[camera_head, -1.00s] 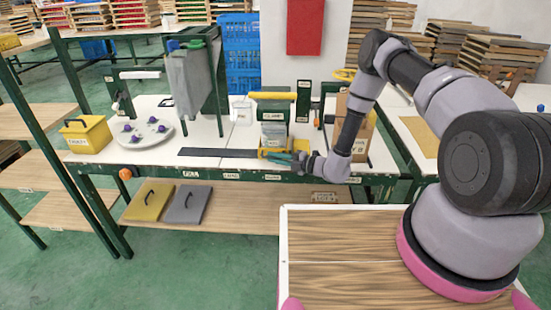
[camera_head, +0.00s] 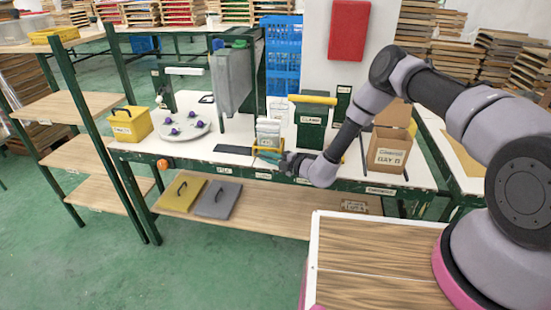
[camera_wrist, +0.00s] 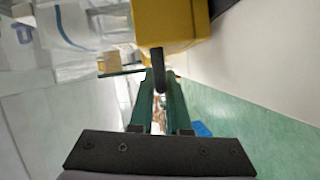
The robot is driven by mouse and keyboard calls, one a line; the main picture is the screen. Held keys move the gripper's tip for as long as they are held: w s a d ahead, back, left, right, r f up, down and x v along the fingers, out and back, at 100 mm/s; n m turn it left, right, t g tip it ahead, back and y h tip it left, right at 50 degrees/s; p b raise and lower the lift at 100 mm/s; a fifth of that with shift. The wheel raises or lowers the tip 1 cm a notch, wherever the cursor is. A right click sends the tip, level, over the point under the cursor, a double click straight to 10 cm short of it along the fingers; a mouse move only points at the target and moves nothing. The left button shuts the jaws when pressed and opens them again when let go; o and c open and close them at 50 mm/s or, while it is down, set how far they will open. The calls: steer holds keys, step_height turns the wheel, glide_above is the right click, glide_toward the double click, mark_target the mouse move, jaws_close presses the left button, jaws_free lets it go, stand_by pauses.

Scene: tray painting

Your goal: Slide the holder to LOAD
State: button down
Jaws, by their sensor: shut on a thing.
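The holder (camera_head: 268,131) is a grey-white block with yellow edges on the dark track (camera_head: 232,150) on the workbench. It stands left of the green clamp (camera_head: 311,133), roughly above a small front-edge label (camera_head: 262,175) too small to read. My gripper (camera_head: 268,156) reaches from the right to the holder's near side. In the wrist view its green fingers (camera_wrist: 160,88) are shut on a dark handle (camera_wrist: 158,72) below a yellow part of the holder (camera_wrist: 172,22). The fingers and arm hide part of the holder's base.
A white disc (camera_head: 186,135) with purple knobs and a yellow box (camera_head: 130,125) stand to the left. A grey hanging panel (camera_head: 232,80) is left of the holder. A cardboard box (camera_head: 388,150) stands at right. The track left of the holder looks clear.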

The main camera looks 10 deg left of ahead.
steer(key=shift+a, duration=0.15)
steer(key=c, duration=0.9)
jaws_free()
steer(key=v, duration=1)
steer(key=shift+s+d, duration=0.15)
steer(key=shift+d, duration=0.2)
steer(key=shift+d, duration=0.15)
